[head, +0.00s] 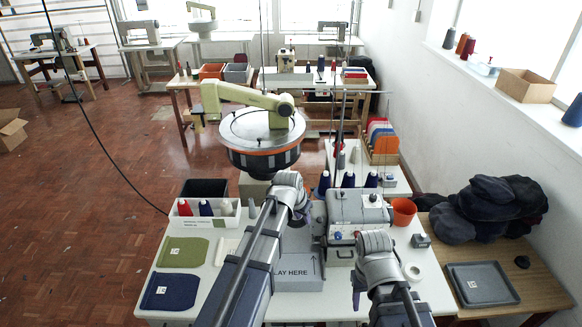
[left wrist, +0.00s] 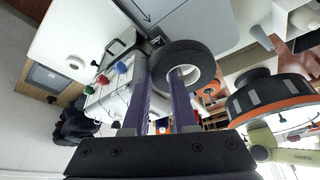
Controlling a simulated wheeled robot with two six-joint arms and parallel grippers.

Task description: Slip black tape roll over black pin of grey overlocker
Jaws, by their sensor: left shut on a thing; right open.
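The black tape roll (left wrist: 204,58) shows in the left wrist view at the tips of my left gripper (left wrist: 167,78). One purple finger reaches into its hole and the other lies outside, so the gripper is shut on the roll's wall. In the head view my left gripper (head: 300,216) is just left of the grey overlocker (head: 345,210); the roll is not clear there. The overlocker, with red, blue and green knobs, also shows in the left wrist view (left wrist: 117,88). I cannot make out the black pin with certainty. My right gripper (head: 358,288) is open in front of the overlocker.
A grey board marked "LAY HERE" (head: 296,285) lies in front of the overlocker. An orange cup (head: 404,211) and a white roll (head: 412,272) are to its right. Cones stand behind it. A white bin (head: 203,222) and cloth pieces (head: 183,251) are on the left.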

